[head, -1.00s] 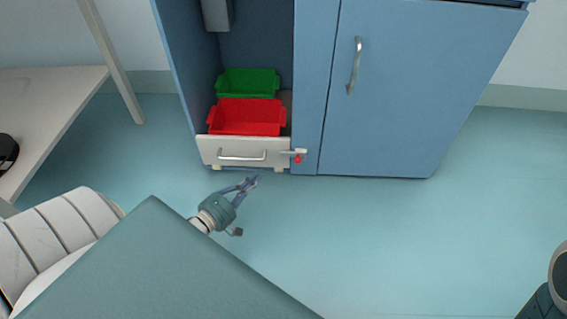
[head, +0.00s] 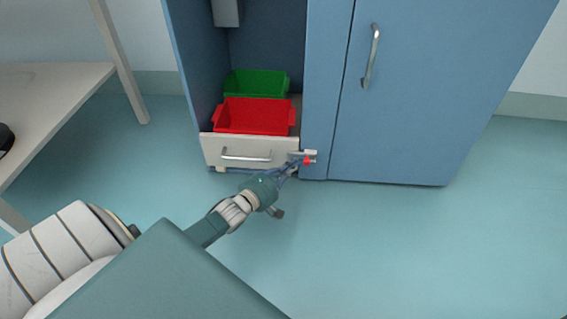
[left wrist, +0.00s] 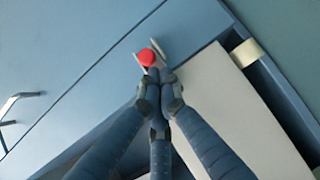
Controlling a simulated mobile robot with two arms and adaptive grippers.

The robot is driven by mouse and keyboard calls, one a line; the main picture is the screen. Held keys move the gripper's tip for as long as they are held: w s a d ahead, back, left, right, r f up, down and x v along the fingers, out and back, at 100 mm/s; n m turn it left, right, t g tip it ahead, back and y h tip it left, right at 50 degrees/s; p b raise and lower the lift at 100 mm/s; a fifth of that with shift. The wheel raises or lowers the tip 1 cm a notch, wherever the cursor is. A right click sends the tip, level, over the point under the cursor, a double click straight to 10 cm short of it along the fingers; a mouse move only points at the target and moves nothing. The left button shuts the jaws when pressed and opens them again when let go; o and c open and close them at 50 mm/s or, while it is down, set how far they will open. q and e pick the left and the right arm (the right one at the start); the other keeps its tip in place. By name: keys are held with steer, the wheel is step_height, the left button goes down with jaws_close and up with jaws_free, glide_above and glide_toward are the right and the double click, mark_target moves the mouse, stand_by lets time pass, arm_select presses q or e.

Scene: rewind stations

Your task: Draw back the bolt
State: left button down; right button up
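The bolt (head: 310,153) is a small pale metal bar with a red knob (head: 307,161). It sits at the upper right of the drawer front (head: 228,151), beside the cabinet's blue post. My left gripper (head: 298,164) is low in front of the drawer, with its fingertips close to the red knob. In the left wrist view the red knob (left wrist: 147,57) shows just beyond the fingertips (left wrist: 160,78), which are close together. I cannot tell whether they touch or grip the knob. My right gripper is out of view.
The drawer has a metal handle (head: 246,155). Behind the drawer front sit a red bin (head: 252,117) and a green bin (head: 256,84). A closed blue door (head: 425,100) is to the right. A pale table (head: 60,85) stands at left. Floor in front is clear.

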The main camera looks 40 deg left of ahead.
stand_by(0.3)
arm_select(q)
steer(key=w+d, duration=0.1)
steer(key=w+d+p, duration=0.1)
steer(key=d, duration=0.1)
steer(key=d+p, duration=0.1)
steer(key=shift+w+d, duration=0.2)
steer(key=shift+w, duration=0.2)
steer(key=shift+s+a+r+p, duration=0.1)
steer(key=shift+p, duration=0.25)
